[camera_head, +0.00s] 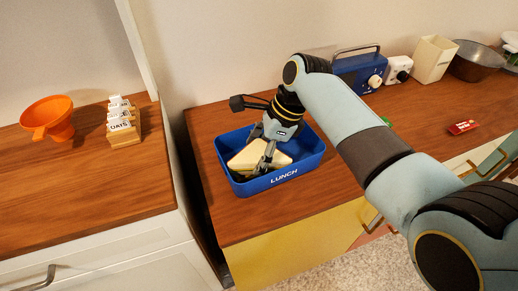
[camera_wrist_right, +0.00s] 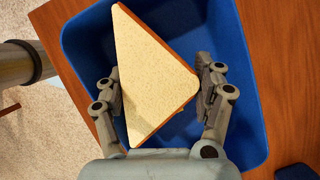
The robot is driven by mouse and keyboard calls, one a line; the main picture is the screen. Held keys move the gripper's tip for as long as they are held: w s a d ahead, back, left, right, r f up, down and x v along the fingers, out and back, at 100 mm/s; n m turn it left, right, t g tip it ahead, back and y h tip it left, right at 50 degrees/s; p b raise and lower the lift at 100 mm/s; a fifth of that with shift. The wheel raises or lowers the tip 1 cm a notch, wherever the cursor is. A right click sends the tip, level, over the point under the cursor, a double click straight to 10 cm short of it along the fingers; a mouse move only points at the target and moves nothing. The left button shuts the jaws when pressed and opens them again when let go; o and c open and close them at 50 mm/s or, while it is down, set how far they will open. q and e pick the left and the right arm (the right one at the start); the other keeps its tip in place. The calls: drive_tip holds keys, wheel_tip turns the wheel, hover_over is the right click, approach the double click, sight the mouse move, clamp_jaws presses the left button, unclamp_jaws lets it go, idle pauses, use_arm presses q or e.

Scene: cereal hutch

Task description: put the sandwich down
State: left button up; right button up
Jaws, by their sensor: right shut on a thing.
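The sandwich (camera_head: 246,156) is a pale triangle with a brown crust. It is inside the blue lunch box (camera_head: 284,177) marked LUNCH, on the wooden counter. My right gripper (camera_head: 266,158) reaches down into the box from above and is shut on the sandwich. In the right wrist view the sandwich (camera_wrist_right: 150,75) sits between the two fingers of the right gripper (camera_wrist_right: 160,90), with the blue box (camera_wrist_right: 232,60) around and under it. I cannot tell whether the sandwich touches the box floor. My left gripper is out of view.
A blue radio (camera_head: 356,72), a white timer (camera_head: 397,70), a cream container (camera_head: 434,60) and a metal bowl (camera_head: 474,62) stand along the back wall. A red packet (camera_head: 463,127) lies at right. An orange funnel (camera_head: 49,118) and a label rack (camera_head: 123,123) stand on the left counter, across a gap.

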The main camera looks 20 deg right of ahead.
drive_tip(key=shift+f, duration=0.1)
drive_tip(key=o, duration=0.4)
drive_tip(key=shift+o, duration=0.2)
drive_tip(key=shift+r, duration=0.5)
drive_tip(key=p+v, duration=0.1)
drive_tip(key=v, duration=1.1)
